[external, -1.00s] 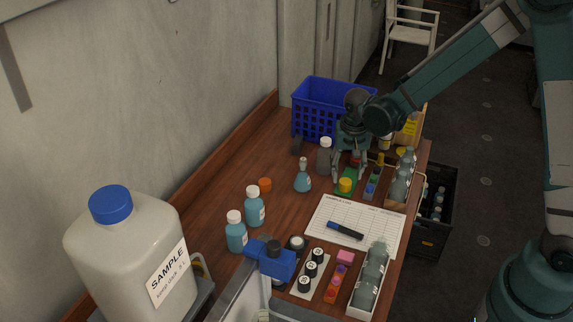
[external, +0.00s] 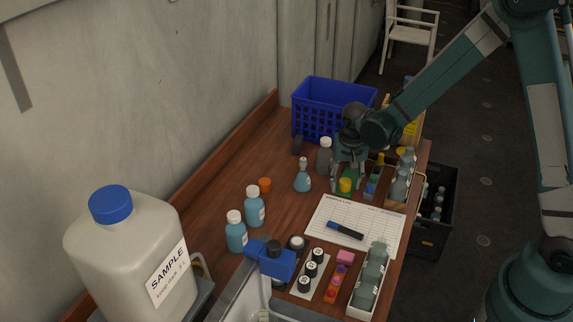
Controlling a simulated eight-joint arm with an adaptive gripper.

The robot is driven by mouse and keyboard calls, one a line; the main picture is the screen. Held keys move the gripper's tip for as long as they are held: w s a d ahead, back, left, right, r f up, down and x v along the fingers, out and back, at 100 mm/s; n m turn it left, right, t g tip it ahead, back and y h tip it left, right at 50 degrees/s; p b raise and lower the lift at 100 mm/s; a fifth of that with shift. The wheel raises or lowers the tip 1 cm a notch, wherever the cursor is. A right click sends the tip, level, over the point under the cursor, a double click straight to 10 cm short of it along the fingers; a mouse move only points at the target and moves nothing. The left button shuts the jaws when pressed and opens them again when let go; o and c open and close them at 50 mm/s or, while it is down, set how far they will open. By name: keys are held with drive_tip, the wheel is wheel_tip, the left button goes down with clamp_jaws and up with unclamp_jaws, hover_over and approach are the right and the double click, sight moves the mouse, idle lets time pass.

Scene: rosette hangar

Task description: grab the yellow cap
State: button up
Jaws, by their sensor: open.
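The yellow cap (external: 345,185) is a small upright cylinder at the front end of a green mat (external: 350,174) on the wooden table. My gripper (external: 347,184) points down over the cap and is open. One finger shows to the left of the cap and the other to its right. I cannot tell whether either finger touches it.
A blue flask (external: 302,177) stands close on the left, and a grey bottle (external: 324,158) stands behind it. A wooden rack of bottles (external: 399,184) is on the right. A paper sheet with a marker (external: 346,231) lies in front. A blue basket (external: 321,105) is behind.

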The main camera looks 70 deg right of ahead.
sight(346, 181)
idle(0.3)
drive_tip(key=c, duration=0.7)
drive_tip(key=shift+r, duration=0.2)
drive_tip(key=shift+r+p, duration=0.45)
drive_tip(key=shift+r, duration=4.4)
